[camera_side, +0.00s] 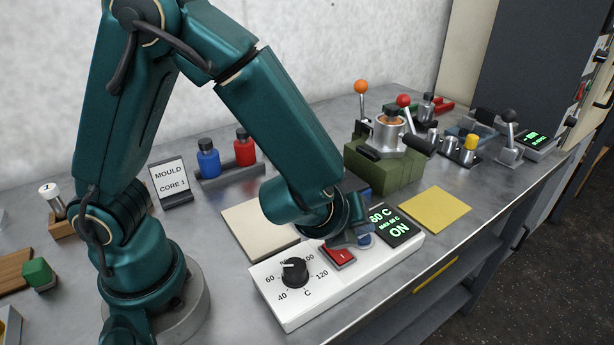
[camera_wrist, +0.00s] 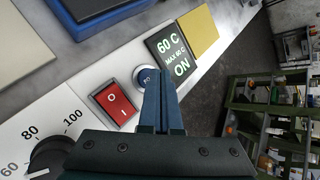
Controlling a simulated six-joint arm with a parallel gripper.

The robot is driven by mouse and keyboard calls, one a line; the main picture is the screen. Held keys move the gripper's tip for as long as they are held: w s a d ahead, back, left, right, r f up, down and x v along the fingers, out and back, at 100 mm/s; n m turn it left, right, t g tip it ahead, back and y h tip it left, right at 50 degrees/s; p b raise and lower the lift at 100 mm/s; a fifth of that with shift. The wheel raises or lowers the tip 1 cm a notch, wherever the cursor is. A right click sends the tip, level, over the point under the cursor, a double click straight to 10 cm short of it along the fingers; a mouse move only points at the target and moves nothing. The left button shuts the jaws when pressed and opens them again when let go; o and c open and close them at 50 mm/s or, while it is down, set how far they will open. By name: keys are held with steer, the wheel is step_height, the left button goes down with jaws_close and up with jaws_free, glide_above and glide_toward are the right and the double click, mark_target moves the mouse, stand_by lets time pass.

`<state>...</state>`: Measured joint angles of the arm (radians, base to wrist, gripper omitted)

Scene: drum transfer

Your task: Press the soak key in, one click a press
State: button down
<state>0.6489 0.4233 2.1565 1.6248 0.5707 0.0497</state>
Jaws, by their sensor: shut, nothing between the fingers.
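The soak key, a round blue button in a pale ring (camera_wrist: 144,77), sits on the white control panel (camera_wrist: 72,103) between the red rocker switch (camera_wrist: 114,103) and the dark display (camera_wrist: 172,53). The display reads 60 C, MAX 60 C and ON in green.
A black dial (camera_side: 295,272) marked in C is on the panel's left end. A yellow mat (camera_side: 435,209) and a beige mat (camera_side: 258,231) lie nearby. A green block with a metal pot (camera_side: 388,133) stands behind. The bench's front edge is close to the panel.

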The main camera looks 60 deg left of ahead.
mark_target(360, 241)
steer(key=shift+f, duration=0.1)
stand_by(0.3)
steer(key=shift+f, duration=0.4)
steer(key=shift+r, duration=0.6)
steer(key=shift+r, duration=2.9)
